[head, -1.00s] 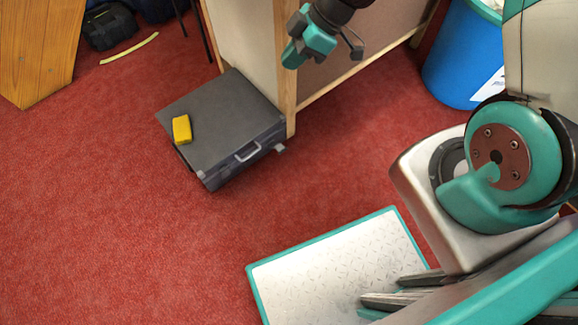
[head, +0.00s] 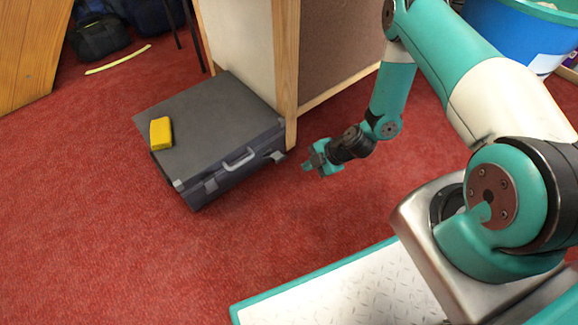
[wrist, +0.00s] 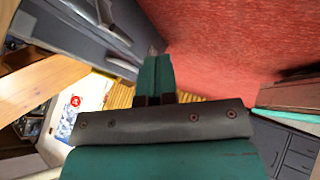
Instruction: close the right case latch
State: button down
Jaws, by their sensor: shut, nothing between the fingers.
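The dark grey case (head: 215,120) lies flat on the red carpet in the head view, its front with the handle (head: 240,158) facing the lower right. The right case latch (head: 279,156) is a small grey tab near the right end of that front. It appears to stick outward, so it looks open. The left latch (head: 210,186) looks flat against the front, though it is small. My gripper (head: 309,164) is shut and empty, a little right of the right latch and apart from it. In the wrist view my closed fingers (wrist: 155,75) point towards the case (wrist: 75,35) side.
A yellow block (head: 161,133) lies on the case lid. A wooden cabinet post (head: 285,75) stands close behind the case's right corner. A blue bin (head: 520,35) is at the upper right. Carpet in front of the case is clear.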

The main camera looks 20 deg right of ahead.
jog(key=w+a+f+b, duration=0.3)
jog(key=w+a+b, duration=0.1)
jog(key=w, duration=0.1)
jog(key=shift+w+f+b, duration=0.4)
jog(key=shift+r, duration=0.15)
